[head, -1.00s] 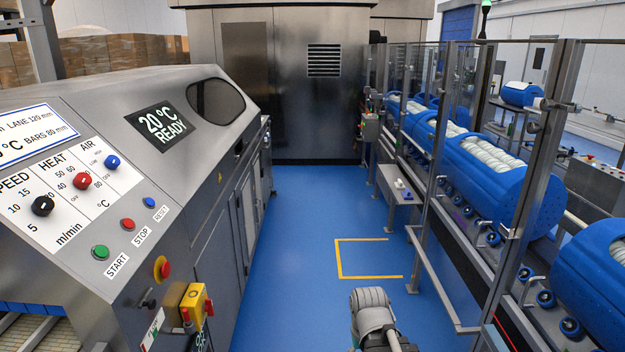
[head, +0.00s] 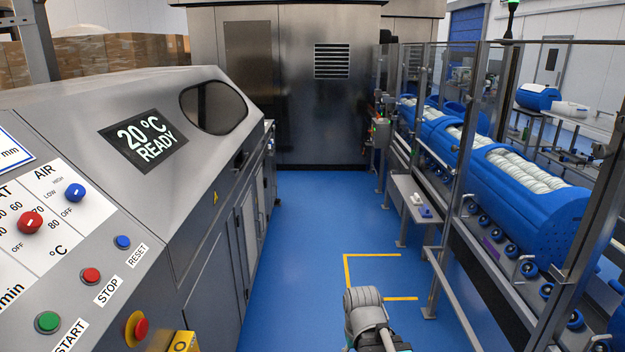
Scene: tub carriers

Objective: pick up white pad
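A small white item (head: 416,198), which may be the white pad, lies on a narrow grey bench (head: 404,187) along the guarded line, right of centre in the head view. A small blue item (head: 426,212) lies beside it on the near end of the bench. Both are too small to make out in detail. Part of my arm shows at the bottom centre, well short of the bench. My gripper does not show in this view.
A steel machine with a control panel (head: 70,230) lines the left side. Clear guard panels and posts front large blue tubs (head: 540,215) on the right. A blue floor aisle (head: 300,230) with a yellow floor marking (head: 346,270) is clear between them. A steel cabinet (head: 300,120) stands at the far end.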

